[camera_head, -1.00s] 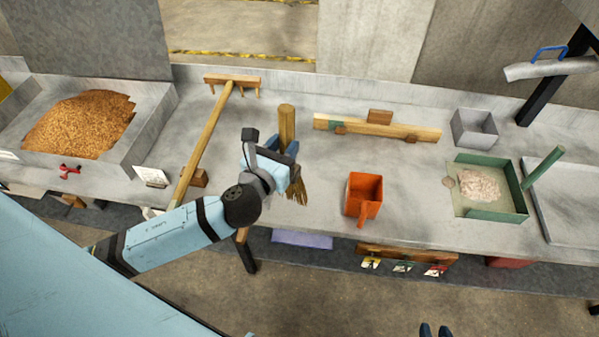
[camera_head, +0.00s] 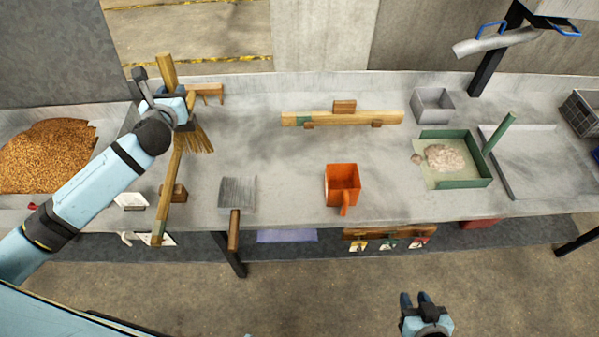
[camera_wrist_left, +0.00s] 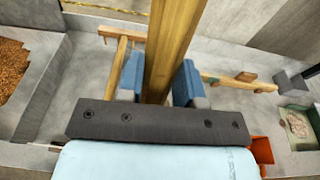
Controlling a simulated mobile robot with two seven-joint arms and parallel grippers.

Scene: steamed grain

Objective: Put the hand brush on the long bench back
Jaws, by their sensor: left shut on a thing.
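The hand brush has a wooden handle (camera_head: 166,70) and straw-coloured bristles (camera_head: 198,141). My left gripper (camera_head: 184,103) is shut on its handle, with the bristles hanging down, above the left part of the long bench (camera_head: 270,165). In the left wrist view the handle (camera_wrist_left: 172,45) stands between the two blue finger pads. The brush overlaps the wooden rake in the head view; I cannot tell the exact height above the bench. My right gripper (camera_head: 415,299) is empty in front of the bench, low in the picture, with its fingers apart.
A wooden rake (camera_head: 168,205) lies behind the brush, beside the grain trough (camera_head: 113,150). A grey-bladed scraper (camera_head: 237,193) overhangs the front edge. An orange scoop (camera_head: 342,182), a wooden straightedge (camera_head: 355,118), a grey box (camera_head: 432,104) and a green tray (camera_head: 470,172) stand farther right. Mid-bench is clear.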

